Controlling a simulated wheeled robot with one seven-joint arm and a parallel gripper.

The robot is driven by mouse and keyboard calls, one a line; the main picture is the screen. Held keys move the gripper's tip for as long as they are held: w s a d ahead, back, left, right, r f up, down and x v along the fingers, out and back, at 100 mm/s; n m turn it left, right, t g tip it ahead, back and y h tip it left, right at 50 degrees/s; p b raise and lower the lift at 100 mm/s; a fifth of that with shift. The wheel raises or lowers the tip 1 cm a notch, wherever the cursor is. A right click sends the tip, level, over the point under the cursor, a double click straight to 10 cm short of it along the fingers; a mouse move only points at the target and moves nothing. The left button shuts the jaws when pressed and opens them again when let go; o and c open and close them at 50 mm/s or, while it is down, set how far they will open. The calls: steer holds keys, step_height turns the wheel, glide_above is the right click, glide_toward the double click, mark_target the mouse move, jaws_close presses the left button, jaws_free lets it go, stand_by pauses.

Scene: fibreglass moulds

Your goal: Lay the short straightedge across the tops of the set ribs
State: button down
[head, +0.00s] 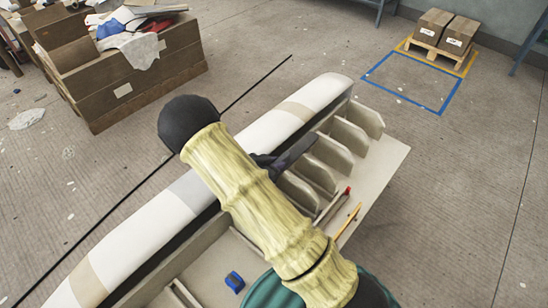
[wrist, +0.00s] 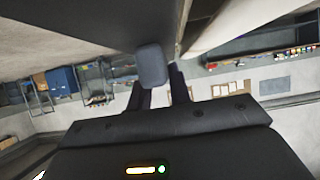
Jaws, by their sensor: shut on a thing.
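My gripper (head: 276,163) shows as dark parts beyond my pale yellow arm, over the middle of the long mould. In the wrist view, its two dark fingers (wrist: 163,92) are close together on a smooth grey, round-cornered piece (wrist: 152,66). I take this for the short straightedge, seen nearly end-on; its full length does not show. In the head view, a dark bar (head: 298,148) reaches from the gripper toward the ribs; I cannot tell whether it is finger or straightedge. Several pale upright ribs (head: 349,136) stand in a row at the mould's right; my arm hides others.
A red-ended tool (head: 346,192) and a yellow pencil-like stick (head: 349,217) lie on the mould's bench, with a blue block (head: 234,282) nearer me. The white curved mould edge (head: 262,134) runs alongside. A brown box (head: 140,80) of scraps stands back left. Floor is free at right.

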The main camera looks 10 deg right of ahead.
steer(key=shift+s+a, duration=0.1)
steer(key=shift+s, duration=0.3)
step_height(320, 180, down, 6)
steer(key=b, duration=0.5)
steer(key=shift+w+f, duration=0.2)
steer(key=shift+f, duration=0.05)
steer(key=shift+s+a+f, duration=0.1)
steer(key=shift+f, duration=0.05)
stand_by(0.3)
